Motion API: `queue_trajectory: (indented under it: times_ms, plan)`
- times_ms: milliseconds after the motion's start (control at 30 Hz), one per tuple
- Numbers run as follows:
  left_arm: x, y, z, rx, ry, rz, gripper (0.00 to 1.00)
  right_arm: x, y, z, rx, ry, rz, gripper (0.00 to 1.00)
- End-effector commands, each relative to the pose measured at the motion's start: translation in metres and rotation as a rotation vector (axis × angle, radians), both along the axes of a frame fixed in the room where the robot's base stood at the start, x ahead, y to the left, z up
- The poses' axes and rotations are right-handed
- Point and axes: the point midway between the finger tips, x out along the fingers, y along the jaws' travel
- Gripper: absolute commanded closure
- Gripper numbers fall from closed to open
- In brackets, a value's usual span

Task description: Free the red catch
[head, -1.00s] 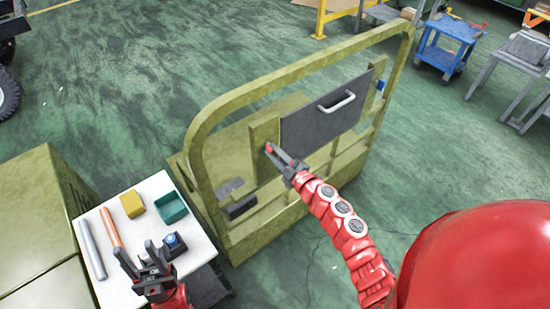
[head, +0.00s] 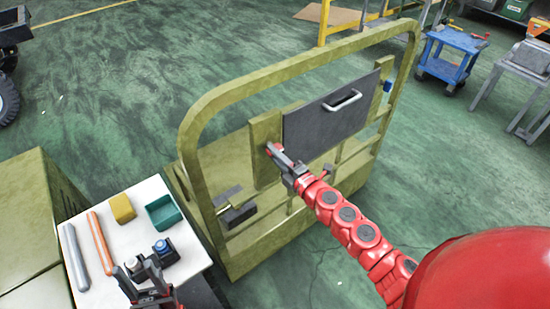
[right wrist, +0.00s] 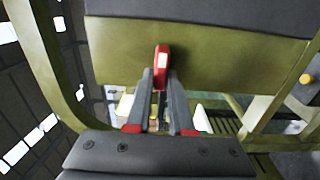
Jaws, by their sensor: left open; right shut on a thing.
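The red catch (right wrist: 162,60) sits on the olive plate at the left edge of the dark panel (head: 322,115). It is a small red piece with a pale patch, seen between my fingertips in the right wrist view. My right gripper (head: 275,155) is shut on the red catch; its fingers (right wrist: 161,82) hide the lower part of it. In the head view only a bit of red shows at the fingertips. My left gripper (head: 140,270) is open at the front of the white table, close to a dark box with a blue top (head: 162,247).
The white table (head: 120,250) holds a grey rod (head: 75,258), an orange rod (head: 100,243), a yellow block (head: 122,208) and a teal tray (head: 164,212).

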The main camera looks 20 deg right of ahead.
Motion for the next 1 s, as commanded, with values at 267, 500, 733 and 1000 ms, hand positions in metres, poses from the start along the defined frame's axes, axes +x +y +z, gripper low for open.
queue_trajectory:
  times_ms: [267,500,733,1000]
  plan:
    - [0.0,0.0,-0.004,0.0,0.0,0.0,0.5,-0.0006,0.0004,-0.0017,-0.029,-0.008,0.002,1.0]
    - [0.0,0.0,-0.0038,0.0,0.0,0.0,0.5,-0.0006,0.0003,-0.0017,-0.03,-0.008,0.002,1.0]
    - [0.0,0.0,-0.0037,0.0,0.0,0.0,0.5,-0.0005,0.0002,-0.0014,-0.029,-0.008,0.002,0.51]
    - [0.0,0.0,-0.0036,0.0,0.0,0.0,0.5,-0.0004,-0.0001,-0.0009,-0.029,-0.009,0.001,0.5]
